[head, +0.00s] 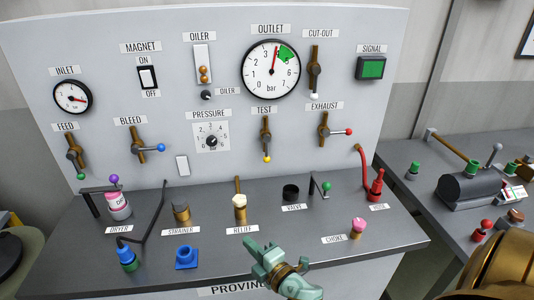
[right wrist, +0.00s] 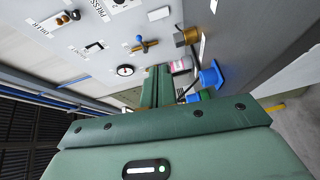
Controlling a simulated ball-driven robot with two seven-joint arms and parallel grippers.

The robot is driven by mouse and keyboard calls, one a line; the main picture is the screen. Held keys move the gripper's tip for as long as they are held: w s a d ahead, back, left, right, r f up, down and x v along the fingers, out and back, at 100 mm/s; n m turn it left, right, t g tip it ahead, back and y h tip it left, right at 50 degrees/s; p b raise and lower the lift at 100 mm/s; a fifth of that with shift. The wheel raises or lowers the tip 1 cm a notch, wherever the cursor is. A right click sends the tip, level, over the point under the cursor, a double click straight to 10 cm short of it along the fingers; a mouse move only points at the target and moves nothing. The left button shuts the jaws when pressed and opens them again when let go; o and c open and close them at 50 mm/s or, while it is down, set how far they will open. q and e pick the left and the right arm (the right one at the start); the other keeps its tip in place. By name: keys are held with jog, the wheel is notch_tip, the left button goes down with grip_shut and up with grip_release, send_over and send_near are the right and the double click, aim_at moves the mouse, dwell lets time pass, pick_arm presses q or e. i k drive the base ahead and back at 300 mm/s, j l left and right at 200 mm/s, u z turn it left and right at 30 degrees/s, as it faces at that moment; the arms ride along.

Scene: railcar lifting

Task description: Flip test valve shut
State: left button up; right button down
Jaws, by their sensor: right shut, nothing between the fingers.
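The test valve (head: 266,137) is on the upright panel under its TEST label (head: 264,110). Its lever hangs straight down, in line with the brass pipe, and ends in a yellow knob (head: 267,159). My right gripper (head: 255,250) is shut and empty at the bench's front edge, well below and in front of the test valve, touching no valve. Its green fingers also show in the right wrist view (right wrist: 157,88). I cannot make out the test valve in that view. My left gripper is not in view.
The exhaust valve (head: 325,130) is right of the test valve, and the pressure dial (head: 211,138) is left of it. The relief fitting (head: 240,207) stands on the bench below. A blue fitting (head: 187,257) is left of my gripper. A side bench (head: 423,195) holds more parts.

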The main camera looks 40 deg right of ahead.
aim_at(266, 138)
jog(key=i+l, duration=0.2)
jog(key=l, duration=0.15)
jog(key=i+l, duration=0.2)
jog(key=l, duration=0.15)
jog(key=i+l, duration=0.2)
jog(key=l, duration=0.1)
